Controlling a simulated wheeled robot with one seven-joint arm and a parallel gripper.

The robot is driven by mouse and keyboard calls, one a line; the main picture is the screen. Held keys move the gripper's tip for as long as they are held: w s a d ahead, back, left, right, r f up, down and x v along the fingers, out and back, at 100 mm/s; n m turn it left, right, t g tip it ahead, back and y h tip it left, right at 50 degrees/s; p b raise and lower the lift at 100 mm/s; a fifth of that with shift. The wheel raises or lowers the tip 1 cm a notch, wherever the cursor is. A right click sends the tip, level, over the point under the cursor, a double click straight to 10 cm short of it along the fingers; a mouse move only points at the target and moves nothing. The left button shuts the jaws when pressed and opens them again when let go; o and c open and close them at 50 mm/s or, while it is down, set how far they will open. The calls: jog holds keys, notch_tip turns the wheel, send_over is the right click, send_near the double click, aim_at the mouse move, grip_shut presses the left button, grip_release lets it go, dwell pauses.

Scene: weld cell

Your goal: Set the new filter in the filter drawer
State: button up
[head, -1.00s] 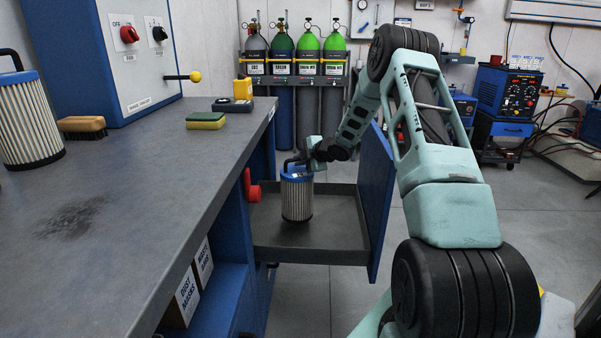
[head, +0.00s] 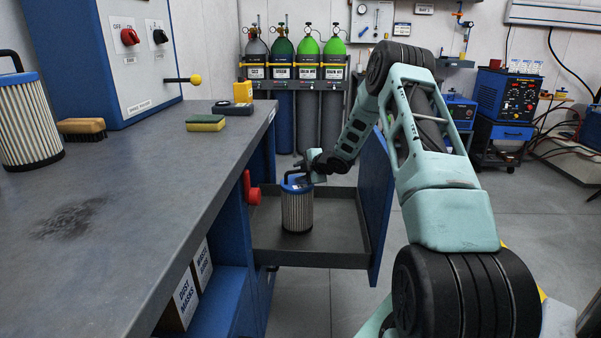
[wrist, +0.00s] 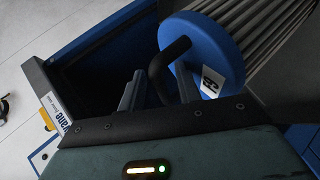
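A pleated filter (head: 297,211) with a blue cap and black handle is upright inside the pulled-out grey drawer (head: 265,258). Its base appears at or just above the drawer floor; I cannot tell if it touches. My gripper (head: 303,171) is at its top. In the wrist view, my gripper's fingers (wrist: 158,90) are on either side of the black handle and appear shut on it. The filter's blue cap (wrist: 205,45) carries a white label there. A second similar filter (head: 27,122) stands on the bench at the far left.
The grey bench (head: 130,200) runs along the left, with a brush (head: 82,127), a sponge (head: 205,123) and a yellow-and-dark device (head: 238,100). A red handle (head: 251,188) is by the drawer's left side. The blue drawer front (head: 375,205) stands to the right. Gas cylinders (head: 309,105) are behind.

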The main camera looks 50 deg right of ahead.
jog(key=v, duration=0.7)
jog(key=shift+s+r+p, duration=0.2)
jog(key=shift+s+p, duration=0.05)
jog(key=shift+p, duration=0.05)
